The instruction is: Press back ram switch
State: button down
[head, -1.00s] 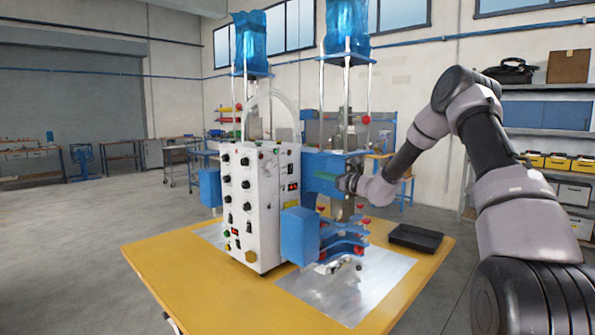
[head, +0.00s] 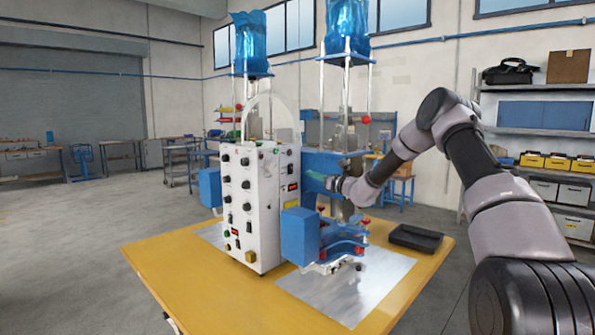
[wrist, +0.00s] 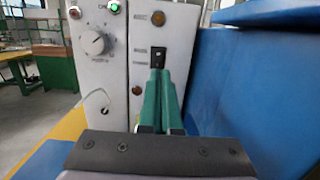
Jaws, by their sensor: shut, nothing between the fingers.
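In the wrist view a black rocker switch (wrist: 157,57) sits on the white panel (wrist: 174,30), in a column of small round buttons. My gripper (wrist: 162,74) is shut and empty, with its green fingers pointing at this switch. The fingertips overlap the switch's lower edge in the picture; I cannot tell whether they touch it. In the head view my gripper (head: 324,181) is beside the right side of the white control cabinet (head: 262,215), and the switch cannot be made out there.
A blue block (wrist: 245,80) stands close on the right of my fingers. A dial (wrist: 95,41) and a lit green lamp (wrist: 114,7) are on the left panel. A blue box (head: 299,235) and a black tray (head: 415,238) are near the machine on the yellow table (head: 190,275).

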aim_at(292, 167)
jog(key=x, duration=0.8)
